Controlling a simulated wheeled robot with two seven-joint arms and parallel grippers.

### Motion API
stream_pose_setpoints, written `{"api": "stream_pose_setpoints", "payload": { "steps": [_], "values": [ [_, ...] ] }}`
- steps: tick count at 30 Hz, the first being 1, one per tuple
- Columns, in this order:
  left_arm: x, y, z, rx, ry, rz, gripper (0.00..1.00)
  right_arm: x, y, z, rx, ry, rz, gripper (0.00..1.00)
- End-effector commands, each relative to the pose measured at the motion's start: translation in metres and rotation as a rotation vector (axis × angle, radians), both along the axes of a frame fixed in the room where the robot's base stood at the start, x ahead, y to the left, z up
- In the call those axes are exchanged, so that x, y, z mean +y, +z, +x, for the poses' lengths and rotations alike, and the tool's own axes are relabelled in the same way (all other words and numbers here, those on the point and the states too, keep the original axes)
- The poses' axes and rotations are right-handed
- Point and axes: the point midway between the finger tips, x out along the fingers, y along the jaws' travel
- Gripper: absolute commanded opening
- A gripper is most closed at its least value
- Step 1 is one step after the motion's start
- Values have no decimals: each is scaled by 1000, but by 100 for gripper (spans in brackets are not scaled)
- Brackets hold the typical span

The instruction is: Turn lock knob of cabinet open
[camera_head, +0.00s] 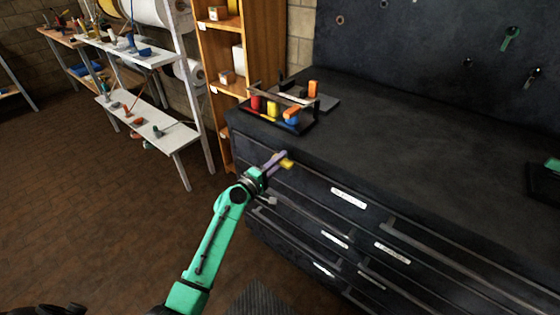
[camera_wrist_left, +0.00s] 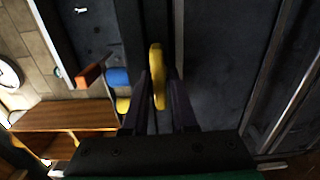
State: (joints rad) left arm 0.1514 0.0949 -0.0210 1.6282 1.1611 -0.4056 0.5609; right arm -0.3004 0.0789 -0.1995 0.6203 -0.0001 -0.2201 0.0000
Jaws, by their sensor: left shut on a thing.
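The dark cabinet (camera_head: 390,205) has several drawers with long handles and white labels. Its yellow lock knob (camera_head: 288,163) sits at the upper left of the front, just below the top edge. My left gripper (camera_head: 278,160) reaches the knob from the front left and is shut on it. In the left wrist view, the knob (camera_wrist_left: 157,75) stands as a narrow upright yellow shape between the two dark fingers (camera_wrist_left: 159,100). The fingers hide part of it. My right gripper is not in view.
A black rack (camera_head: 270,118) with red, yellow, blue and orange pieces stands on the cabinet top near the knob. A wooden shelf (camera_head: 270,40) and a white shelf unit (camera_head: 165,140) stand left.

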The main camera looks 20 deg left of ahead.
Motion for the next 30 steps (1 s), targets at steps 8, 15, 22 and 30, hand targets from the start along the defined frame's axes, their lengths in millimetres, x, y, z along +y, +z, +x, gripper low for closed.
{"api": "stream_pose_setpoints", "payload": {
  "steps": [8, 15, 22, 30],
  "values": [
    [0, -1, 0, 1, 0, -1, 48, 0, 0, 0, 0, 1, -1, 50],
    [3, -1, -7, 1, 1, 0, 48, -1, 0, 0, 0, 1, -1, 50],
    [21, -4, -52, 4, 1, 1, 48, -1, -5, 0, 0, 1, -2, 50],
    [47, -6, -119, 5, 0, 2, 48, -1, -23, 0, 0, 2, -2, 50]
  ]
}}
